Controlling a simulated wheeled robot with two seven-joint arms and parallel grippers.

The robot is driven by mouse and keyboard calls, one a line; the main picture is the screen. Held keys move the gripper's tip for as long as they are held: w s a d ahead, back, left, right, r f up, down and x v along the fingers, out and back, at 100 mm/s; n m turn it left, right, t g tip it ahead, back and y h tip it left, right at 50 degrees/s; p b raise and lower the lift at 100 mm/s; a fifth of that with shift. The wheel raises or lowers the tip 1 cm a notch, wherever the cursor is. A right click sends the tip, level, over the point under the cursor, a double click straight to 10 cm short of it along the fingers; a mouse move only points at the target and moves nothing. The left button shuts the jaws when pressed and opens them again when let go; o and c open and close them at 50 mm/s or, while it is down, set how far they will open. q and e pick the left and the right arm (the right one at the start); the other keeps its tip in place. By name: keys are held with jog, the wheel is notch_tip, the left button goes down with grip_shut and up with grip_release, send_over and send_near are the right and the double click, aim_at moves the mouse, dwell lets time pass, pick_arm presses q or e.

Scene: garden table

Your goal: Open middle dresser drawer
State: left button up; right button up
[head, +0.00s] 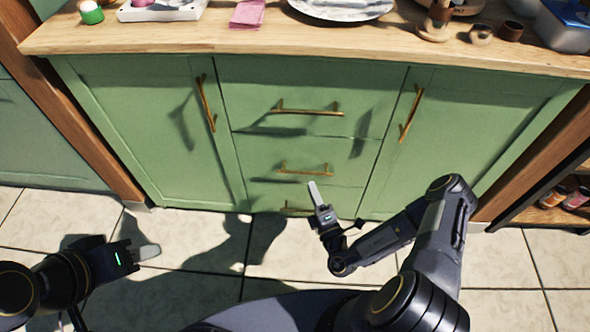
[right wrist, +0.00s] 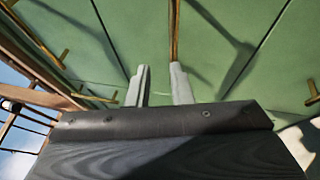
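The green dresser has a centre column of drawers. The middle drawer (head: 260,155) looks closed and has a brass bar handle (head: 305,172). My right gripper (head: 314,187) is just in front of the drawers, slightly below that handle in the head view. In the right wrist view its two grey fingers (right wrist: 160,72) are apart with nothing between them. A brass bar, apparently the middle handle (right wrist: 175,25), lies beyond the fingertips, in line with the right-hand finger. Contact cannot be made out. My left gripper (head: 148,251) is low at the left, away from the dresser; its finger gap is unclear.
The top drawer handle (head: 308,111) is above, and the bottom handle (head: 298,209) is partly hidden by my right gripper. Door handles stand at left (head: 206,103) and right (head: 411,114). The wooden top (head: 240,42) carries dishes and small items. Tiled floor in front is clear.

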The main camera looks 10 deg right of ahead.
aim_at(304, 172)
jog(key=shift+m+h, duration=0.4)
jog(key=shift+m, duration=0.1)
jog(key=x, duration=0.2)
jog(key=f+b+x, duration=0.1)
jog(key=x, duration=0.4)
jog(key=shift+w+a+f+b, duration=0.1)
jog(key=shift+w+f+b, duration=0.25)
jog(key=shift+w, duration=0.15)
jog(key=shift+c, duration=0.2)
grip_shut()
